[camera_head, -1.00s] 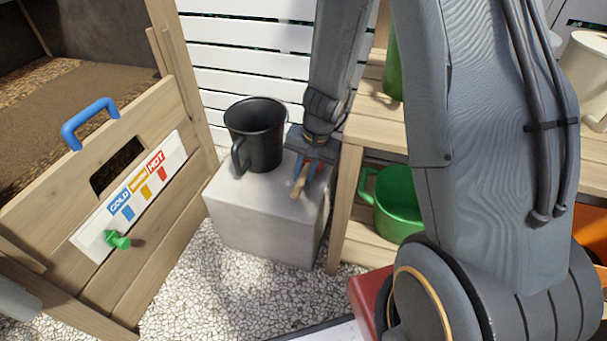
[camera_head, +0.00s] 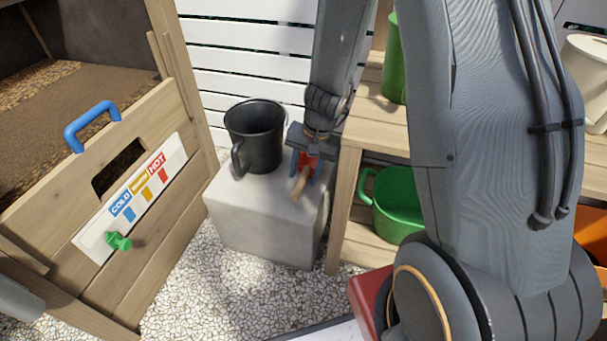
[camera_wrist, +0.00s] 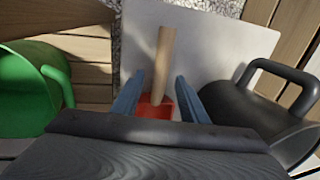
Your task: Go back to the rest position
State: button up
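My gripper (camera_head: 304,172) is low over the pale concrete block (camera_head: 262,222), right of the black mug. In the wrist view, its two blue fingers (camera_wrist: 158,80) stand apart, with visible gaps on both sides of a small red tool (camera_wrist: 154,109) with a wooden handle (camera_wrist: 163,55). The tool rests at the block's right side, its handle (camera_head: 299,184) towards the front in the head view. My gripper's body hides part of the red end. Nothing appears held.
The black mug (camera_head: 255,138) stands close to the left of my gripper. The wooden shelf (camera_head: 347,200) with a green pot (camera_head: 398,212) is close on the right. A wooden box front with a blue handle (camera_head: 92,121) and a green knob (camera_head: 118,241) is at left. White slats stand behind.

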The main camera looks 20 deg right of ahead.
jog(key=r+p, duration=0.1)
jog(key=r, duration=0.2)
jog(key=r+p, duration=0.1)
jog(key=r, duration=0.1)
jog(key=shift+s+d+r+p, duration=0.3)
jog(key=shift+s+d+p, duration=0.05)
jog(key=shift+d, duration=0.05)
